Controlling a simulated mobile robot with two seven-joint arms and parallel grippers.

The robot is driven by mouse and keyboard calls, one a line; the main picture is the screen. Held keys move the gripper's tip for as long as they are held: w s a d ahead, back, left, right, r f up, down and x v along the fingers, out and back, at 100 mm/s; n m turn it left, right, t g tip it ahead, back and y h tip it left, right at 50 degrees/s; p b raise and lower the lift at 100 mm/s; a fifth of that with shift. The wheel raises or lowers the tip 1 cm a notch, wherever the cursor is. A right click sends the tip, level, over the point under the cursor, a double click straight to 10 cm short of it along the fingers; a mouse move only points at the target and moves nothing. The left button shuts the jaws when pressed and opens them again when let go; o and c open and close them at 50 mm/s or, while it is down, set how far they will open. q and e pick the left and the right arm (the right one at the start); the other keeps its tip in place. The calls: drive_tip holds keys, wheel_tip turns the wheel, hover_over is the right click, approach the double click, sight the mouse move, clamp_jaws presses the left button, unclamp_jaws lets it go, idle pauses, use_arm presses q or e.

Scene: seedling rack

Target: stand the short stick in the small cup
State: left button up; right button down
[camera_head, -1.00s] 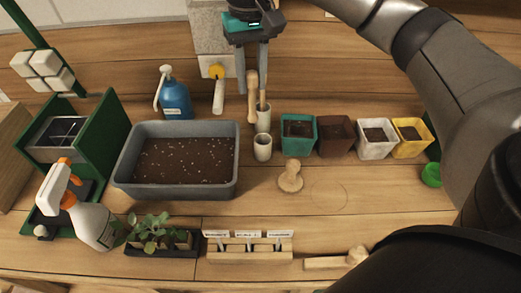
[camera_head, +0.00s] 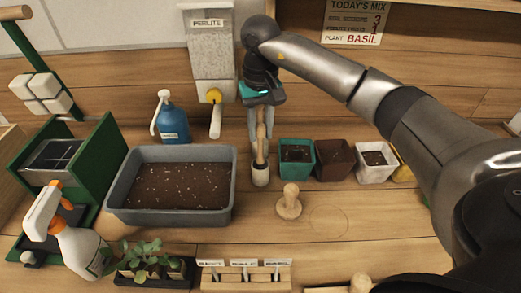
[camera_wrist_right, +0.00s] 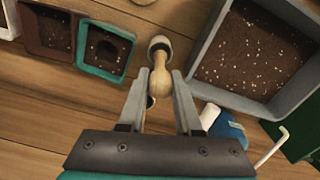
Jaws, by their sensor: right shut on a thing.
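My right gripper (camera_head: 261,138) points down in the head view and is shut on a light wooden short stick (camera_head: 261,150). In the right wrist view the stick (camera_wrist_right: 159,82) sits between the fingertips, its rounded thick end towards me. Its thin end is at the mouth of the pale small cup (camera_head: 260,178). This cup also shows in the right wrist view (camera_wrist_right: 160,41), its inside dark. I cannot tell how deep the stick's end is in it. My left gripper is out of view.
A grey soil tub (camera_head: 112,203) stands close left of the cup. A green pot (camera_head: 297,171), brown pot (camera_head: 334,170) and white pot (camera_head: 375,175) stand right. A wooden knobbed tool (camera_head: 289,205) is in front. A blue bottle (camera_head: 171,121) stands behind the tub.

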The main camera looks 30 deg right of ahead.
sight(260, 157)
drive_tip(key=shift+f, duration=2.9)
drive_tip(key=shift+f+b, duration=0.1)
drive_tip(key=shift+b, duration=0.25)
drive_tip(key=c, duration=0.6)
unclamp_jaws()
wheel_tip(260, 157, up, 12)
drive_tip(key=shift+r+p, duration=0.15)
drive_tip(key=shift+p, duration=0.45)
